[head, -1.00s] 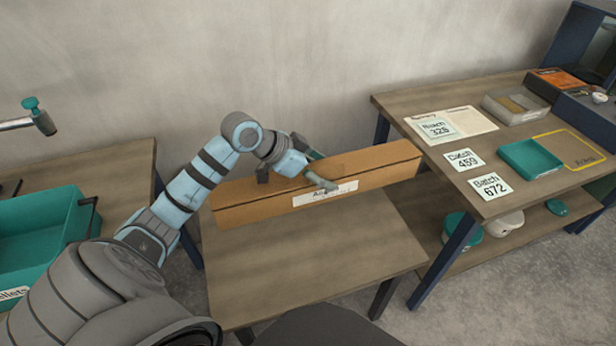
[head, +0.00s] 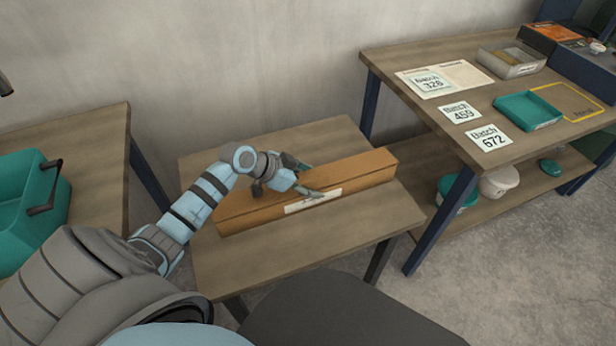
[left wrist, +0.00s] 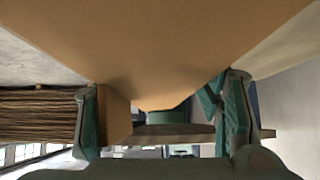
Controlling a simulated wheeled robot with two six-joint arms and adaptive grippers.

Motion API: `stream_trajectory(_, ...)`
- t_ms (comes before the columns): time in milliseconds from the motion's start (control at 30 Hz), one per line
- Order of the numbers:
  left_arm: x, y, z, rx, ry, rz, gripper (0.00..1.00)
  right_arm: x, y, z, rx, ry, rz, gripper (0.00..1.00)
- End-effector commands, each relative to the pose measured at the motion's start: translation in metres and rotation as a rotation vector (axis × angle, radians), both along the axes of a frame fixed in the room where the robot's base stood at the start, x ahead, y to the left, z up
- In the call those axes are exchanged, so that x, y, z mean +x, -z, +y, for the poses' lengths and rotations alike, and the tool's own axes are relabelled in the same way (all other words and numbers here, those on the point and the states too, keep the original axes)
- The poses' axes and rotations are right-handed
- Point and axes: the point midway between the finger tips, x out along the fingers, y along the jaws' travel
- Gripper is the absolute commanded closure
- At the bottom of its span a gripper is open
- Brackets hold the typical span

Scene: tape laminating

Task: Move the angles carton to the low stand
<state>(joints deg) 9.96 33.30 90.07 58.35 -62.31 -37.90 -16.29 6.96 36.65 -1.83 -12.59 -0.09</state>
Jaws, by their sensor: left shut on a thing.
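The angles carton (head: 352,174) is a long brown box with a white label on its front side. It lies lengthwise over the low stand (head: 330,245), a small wooden-topped table in the middle of the head view. Whether its underside touches the top all along is hard to tell. My left gripper (head: 305,180) is shut on the carton near its middle, from above. In the left wrist view the carton (left wrist: 165,50) fills the upper part, between the green-padded fingers (left wrist: 160,115). The label's text is too small to read. My right gripper is not in view.
A workbench (head: 440,72) at the right holds batch cards (head: 489,138), a teal tray (head: 527,111) and a grey bin (head: 511,62). Tubs stand on its lower shelf. At the left, a table (head: 70,140) carries a teal crate (head: 30,205). The stand's front part is clear.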

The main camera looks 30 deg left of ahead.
Motion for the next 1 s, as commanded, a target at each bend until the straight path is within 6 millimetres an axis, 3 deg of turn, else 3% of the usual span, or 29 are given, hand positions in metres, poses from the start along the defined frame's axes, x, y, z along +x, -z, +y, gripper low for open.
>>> stream_trajectory(167, 0.001, -0.002, 0.000, -0.001, 0.001, -0.003, 0.85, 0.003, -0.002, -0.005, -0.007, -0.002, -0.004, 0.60)
stream_trajectory(200, 0.000, -0.001, 0.000, -0.001, 0.000, 0.002, 0.34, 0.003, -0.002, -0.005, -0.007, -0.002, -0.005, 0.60)
stream_trajectory(300, 0.000, -0.001, 0.000, -0.001, 0.000, 0.002, 0.20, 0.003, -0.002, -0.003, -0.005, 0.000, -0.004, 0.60)
stream_trajectory(667, -0.002, -0.004, 0.001, 0.001, -0.001, 0.002, 0.20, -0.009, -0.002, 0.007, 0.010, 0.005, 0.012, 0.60)
stream_trajectory(767, -0.008, -0.012, 0.006, 0.003, -0.001, 0.003, 0.20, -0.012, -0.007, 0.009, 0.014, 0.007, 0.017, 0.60)
stream_trajectory(1000, -0.042, -0.054, 0.027, 0.007, 0.002, 0.005, 0.20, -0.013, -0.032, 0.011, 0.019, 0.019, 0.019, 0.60)
